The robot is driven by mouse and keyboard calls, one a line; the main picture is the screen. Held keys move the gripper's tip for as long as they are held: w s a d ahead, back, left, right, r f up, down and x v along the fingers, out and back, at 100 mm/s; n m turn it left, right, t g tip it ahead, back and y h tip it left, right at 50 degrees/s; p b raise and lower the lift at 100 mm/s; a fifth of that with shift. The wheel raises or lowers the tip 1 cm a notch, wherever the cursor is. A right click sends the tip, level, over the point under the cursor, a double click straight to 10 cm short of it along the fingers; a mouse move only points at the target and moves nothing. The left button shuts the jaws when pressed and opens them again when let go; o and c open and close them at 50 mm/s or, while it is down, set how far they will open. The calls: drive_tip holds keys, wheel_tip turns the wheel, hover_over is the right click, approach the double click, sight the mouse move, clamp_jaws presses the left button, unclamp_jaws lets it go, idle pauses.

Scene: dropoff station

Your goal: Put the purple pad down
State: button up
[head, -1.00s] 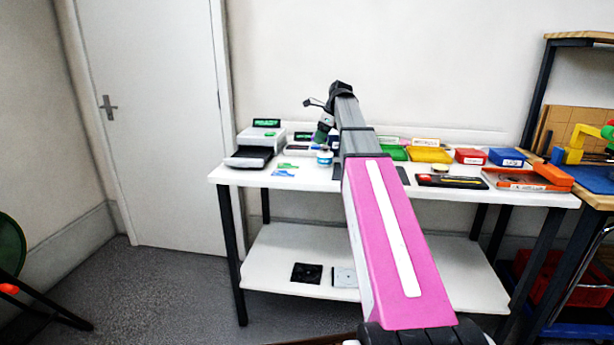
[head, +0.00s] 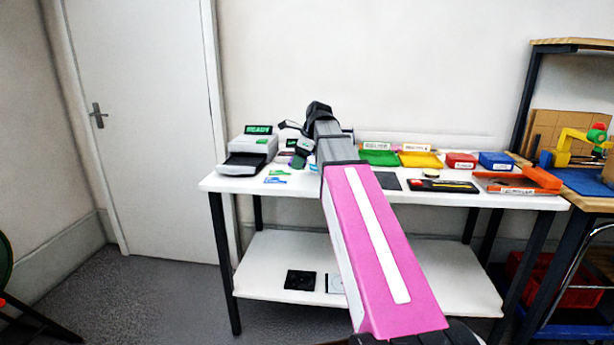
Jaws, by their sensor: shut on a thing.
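My gripper (head: 299,156) is small in the head view, at the end of my arm over the back left of the white table. It points down and is shut on the purple pad (head: 297,163), of which only a small purple patch shows below the fingers. The pad is low, close to the tabletop (head: 240,185); I cannot tell whether it touches. My arm hides part of the table behind and right of it.
A grey device with a READY display (head: 258,130) stands left of my gripper. Blue and green cards (head: 277,175) lie in front. Green (head: 380,157) and yellow (head: 420,160) trays, red (head: 461,160) and blue (head: 497,161) boxes, and an orange case (head: 516,183) stand to the right.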

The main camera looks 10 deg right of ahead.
sight(305, 182)
drive_tip(key=w+d+f, duration=0.2)
drive_tip(key=w+d, duration=0.1)
drive_tip(key=shift+d+f, duration=0.15)
drive_tip(key=shift+f, duration=2.25)
drive_tip(key=shift+s+f, duration=0.1)
drive_tip(key=shift+f, duration=0.25)
